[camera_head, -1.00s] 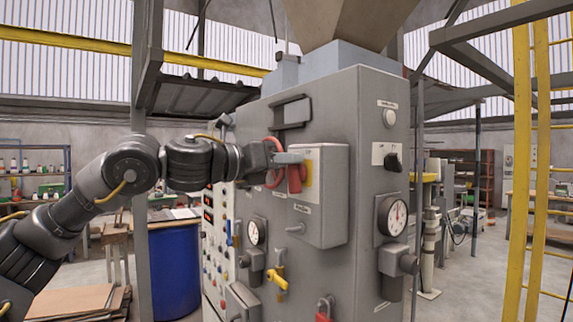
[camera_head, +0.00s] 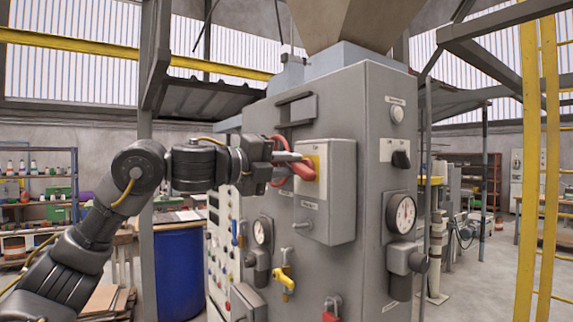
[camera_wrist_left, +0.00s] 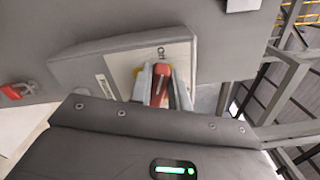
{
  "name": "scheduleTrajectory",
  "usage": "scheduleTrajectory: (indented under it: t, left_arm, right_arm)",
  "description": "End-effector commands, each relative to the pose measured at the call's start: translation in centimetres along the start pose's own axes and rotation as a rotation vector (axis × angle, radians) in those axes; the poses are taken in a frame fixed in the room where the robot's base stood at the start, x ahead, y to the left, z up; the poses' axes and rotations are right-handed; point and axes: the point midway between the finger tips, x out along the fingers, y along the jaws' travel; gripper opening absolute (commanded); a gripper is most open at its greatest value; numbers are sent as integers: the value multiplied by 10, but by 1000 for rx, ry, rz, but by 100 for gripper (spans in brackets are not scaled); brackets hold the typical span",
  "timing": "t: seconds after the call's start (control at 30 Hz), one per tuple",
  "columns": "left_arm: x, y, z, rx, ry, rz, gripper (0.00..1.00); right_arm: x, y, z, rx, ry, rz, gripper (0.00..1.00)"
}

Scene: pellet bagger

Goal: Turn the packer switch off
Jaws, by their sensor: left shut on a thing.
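The packer switch has a red handle (camera_head: 303,170) on a yellow plate (camera_head: 321,166), on the front of a grey box (camera_head: 341,205) fixed to the machine. My left gripper (camera_head: 300,158) reaches in from the left and is shut on the red handle. In the head view the handle slants towards the upper left, partly behind the fingers. In the left wrist view the red handle (camera_wrist_left: 160,86) lies between the two fingers, with a little yellow beside it. The box label is only partly readable there. My right gripper is not in view.
A black rotary knob (camera_head: 401,159) and a round gauge (camera_head: 401,213) are on the machine's right face. Yellow valve handles (camera_head: 284,281) and a red padlock (camera_head: 331,312) sit lower on the front. A blue drum (camera_head: 180,270) stands behind my left arm.

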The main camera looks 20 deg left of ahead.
Motion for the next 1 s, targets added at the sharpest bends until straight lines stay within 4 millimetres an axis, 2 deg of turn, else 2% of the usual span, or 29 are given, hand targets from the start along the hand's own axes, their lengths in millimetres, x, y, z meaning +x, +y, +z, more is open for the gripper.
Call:
scheduleTrajectory:
  t: [0.03, 0.5, 1.0]
  left_arm:
    - [5, 11, -10, -33, 27, 19, 0]
    - [4, 15, -11, -323, 23, 21, 0]
    - [4, 16, -11, -387, 22, 22, 0]
  right_arm:
    - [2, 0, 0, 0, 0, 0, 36]
    - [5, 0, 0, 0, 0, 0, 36]
    - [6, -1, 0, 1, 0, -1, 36]
